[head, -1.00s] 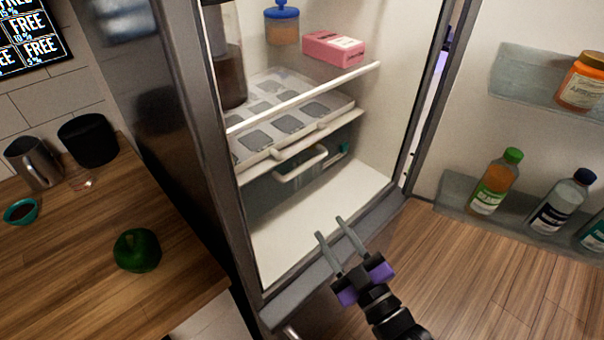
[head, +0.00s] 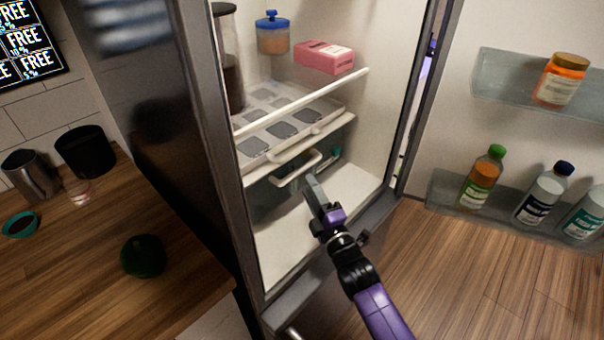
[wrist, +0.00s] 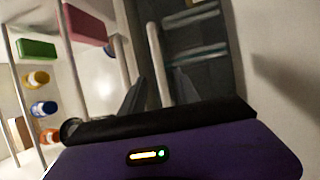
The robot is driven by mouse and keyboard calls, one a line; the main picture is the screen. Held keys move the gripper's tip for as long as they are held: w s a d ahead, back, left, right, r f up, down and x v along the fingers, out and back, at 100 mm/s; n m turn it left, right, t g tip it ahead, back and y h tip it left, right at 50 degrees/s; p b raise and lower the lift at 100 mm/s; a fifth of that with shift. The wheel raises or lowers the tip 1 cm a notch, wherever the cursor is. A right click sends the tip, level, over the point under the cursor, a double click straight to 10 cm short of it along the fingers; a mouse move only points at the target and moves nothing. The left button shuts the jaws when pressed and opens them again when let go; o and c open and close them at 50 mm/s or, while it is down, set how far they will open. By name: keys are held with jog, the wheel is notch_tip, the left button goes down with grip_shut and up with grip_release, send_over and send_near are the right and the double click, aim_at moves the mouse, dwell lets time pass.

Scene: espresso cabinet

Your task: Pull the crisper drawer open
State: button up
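The crisper drawer (head: 284,195) is a see-through bin under the lowest shelf of the open fridge; it looks shut. Its white bar handle (head: 297,171) sticks out in front. My gripper (head: 313,184) is at the right part of the handle, reaching in from the front. In the wrist view the handle (wrist: 158,62) shows as a pale bar between my two fingers, which stand apart on either side of it. The fingers are open; I cannot tell whether either touches the bar. The drawer (wrist: 200,45) is dark behind them.
Just above the drawer is a shelf with a white tray (head: 295,128); higher up stand a pink box (head: 325,56) and a blue-lidded jar (head: 272,36). The open door on the right holds several bottles (head: 481,180). A wooden counter (head: 190,270) is at left.

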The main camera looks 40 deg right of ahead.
jog(key=p+x, duration=0.1)
jog(key=x, duration=0.4)
jog(key=shift+w+d+r, duration=0.1)
jog(key=shift+w, duration=0.25)
grip_shut()
dwell(1.2)
